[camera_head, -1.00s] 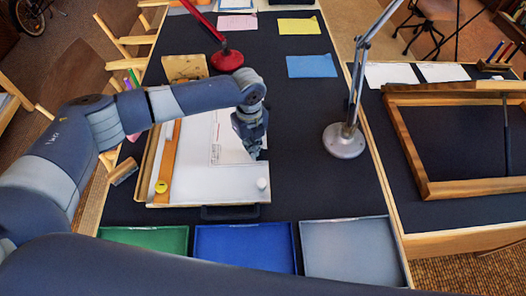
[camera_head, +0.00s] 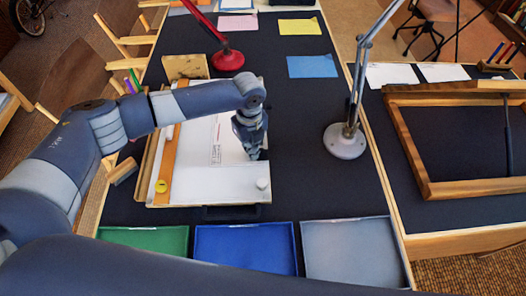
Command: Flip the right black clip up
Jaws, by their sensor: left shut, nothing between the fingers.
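My left gripper (camera_head: 256,155) is shut and points down at the right edge of the white drafting board (camera_head: 222,187), at about mid-height of that edge. Nothing shows between its fingers. I cannot make out a black clip; the gripper covers that part of the edge, and I cannot tell whether it touches anything. A white sheet with print lies on the board, partly behind my arm. My right gripper is not in view.
An orange straightedge (camera_head: 167,165) with a yellow knob lies along the board's left. A white knob (camera_head: 263,183) is at its lower right. The silver lamp (camera_head: 345,141) stands to the right, the red lamp (camera_head: 228,61) behind. Green, blue and grey trays (camera_head: 245,223) line the front.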

